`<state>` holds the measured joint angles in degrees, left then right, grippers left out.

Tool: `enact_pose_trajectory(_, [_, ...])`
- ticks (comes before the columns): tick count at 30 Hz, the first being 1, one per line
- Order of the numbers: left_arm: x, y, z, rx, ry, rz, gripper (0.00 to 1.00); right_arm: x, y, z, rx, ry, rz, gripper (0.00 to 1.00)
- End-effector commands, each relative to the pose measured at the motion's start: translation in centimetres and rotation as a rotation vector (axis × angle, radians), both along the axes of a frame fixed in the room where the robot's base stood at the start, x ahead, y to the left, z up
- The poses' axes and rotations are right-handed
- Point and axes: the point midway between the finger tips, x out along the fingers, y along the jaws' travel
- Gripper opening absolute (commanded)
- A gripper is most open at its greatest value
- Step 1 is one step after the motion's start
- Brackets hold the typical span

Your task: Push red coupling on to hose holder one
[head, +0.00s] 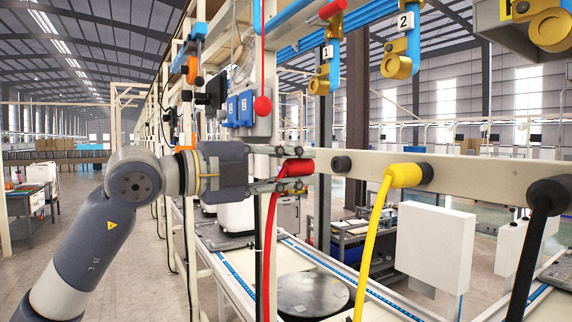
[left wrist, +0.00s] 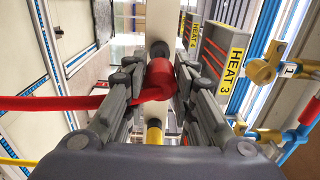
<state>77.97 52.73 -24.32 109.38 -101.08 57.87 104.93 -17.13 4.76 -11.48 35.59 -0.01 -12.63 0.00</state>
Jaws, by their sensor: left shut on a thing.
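The red coupling (head: 295,168) is held between the fingers of my left gripper (head: 300,169), with its red hose (head: 270,245) hanging down below. In the left wrist view the red coupling (left wrist: 161,74) sits between both fingers of the left gripper (left wrist: 160,82), its hose running off to the left. A bare black holder stub (head: 341,164) stands at the left end of the beige beam (head: 455,177), just right of the coupling with a gap between them. A black stub (left wrist: 160,49) also shows beyond the coupling in the wrist view. No number on the stub is readable. My right gripper is out of view.
A yellow coupling (head: 405,175) with a yellow hose sits on the beam to the right, and a black coupling (head: 548,195) farther right. Brass fittings labelled 1 (head: 323,78) and 2 (head: 398,62) hang above.

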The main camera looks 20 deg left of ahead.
Motion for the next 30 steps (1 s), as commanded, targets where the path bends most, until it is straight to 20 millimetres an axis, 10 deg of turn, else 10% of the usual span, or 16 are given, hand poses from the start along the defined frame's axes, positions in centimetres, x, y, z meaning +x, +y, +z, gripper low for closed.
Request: enact_pose_trajectory(30, [3.4, -2.6, 0.0, 0.000, 0.000, 0.000, 0.00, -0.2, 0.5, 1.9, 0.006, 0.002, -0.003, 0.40])
